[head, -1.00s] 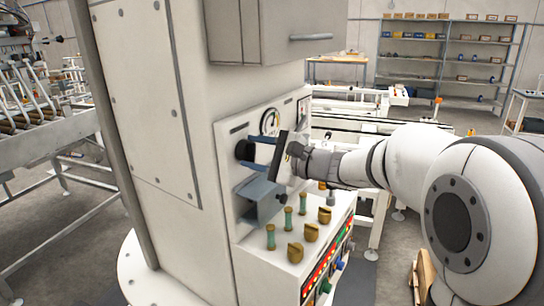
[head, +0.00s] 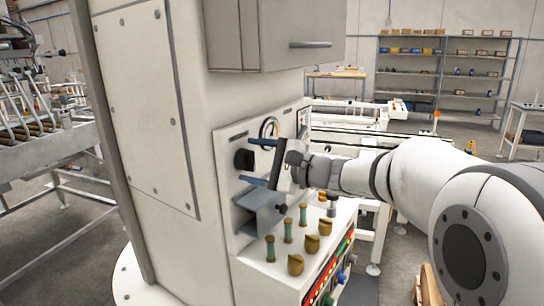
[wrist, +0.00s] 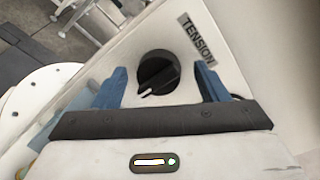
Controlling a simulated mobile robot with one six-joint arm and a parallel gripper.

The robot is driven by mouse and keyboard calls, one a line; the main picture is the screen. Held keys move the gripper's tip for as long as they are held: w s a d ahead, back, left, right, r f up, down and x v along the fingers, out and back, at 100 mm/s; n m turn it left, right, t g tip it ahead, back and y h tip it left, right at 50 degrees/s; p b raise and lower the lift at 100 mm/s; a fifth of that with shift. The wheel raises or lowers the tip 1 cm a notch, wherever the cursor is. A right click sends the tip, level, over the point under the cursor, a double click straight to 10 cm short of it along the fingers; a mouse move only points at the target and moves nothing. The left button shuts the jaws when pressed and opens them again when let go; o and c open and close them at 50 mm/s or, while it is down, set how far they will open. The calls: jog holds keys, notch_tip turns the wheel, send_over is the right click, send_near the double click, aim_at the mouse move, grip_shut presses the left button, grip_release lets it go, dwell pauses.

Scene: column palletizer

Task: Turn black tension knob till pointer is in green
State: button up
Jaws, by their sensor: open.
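The black tension knob (head: 244,159) sits on the white panel of the column. In the wrist view the knob (wrist: 157,73) shows a white line towards its lower left, beside a TENSION label (wrist: 198,40). My gripper (head: 252,160) is open, with its two blue fingers spread wide apart. In the wrist view the fingers (wrist: 161,86) stand on either side of the knob, apart from it. The round gauge (head: 269,128) is above and right of the knob, partly hidden by a finger. Its pointer and any green zone cannot be made out.
A grey-blue bracket (head: 262,200) juts from the panel below the gripper. Several green and brown handles (head: 288,230) stand on the ledge below. A grey cabinet (head: 300,35) overhangs above.

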jog(key=b+v, duration=0.1)
jog(key=v, duration=0.7)
jog(key=shift+r, duration=0.15)
jog(key=shift+s, duration=0.15)
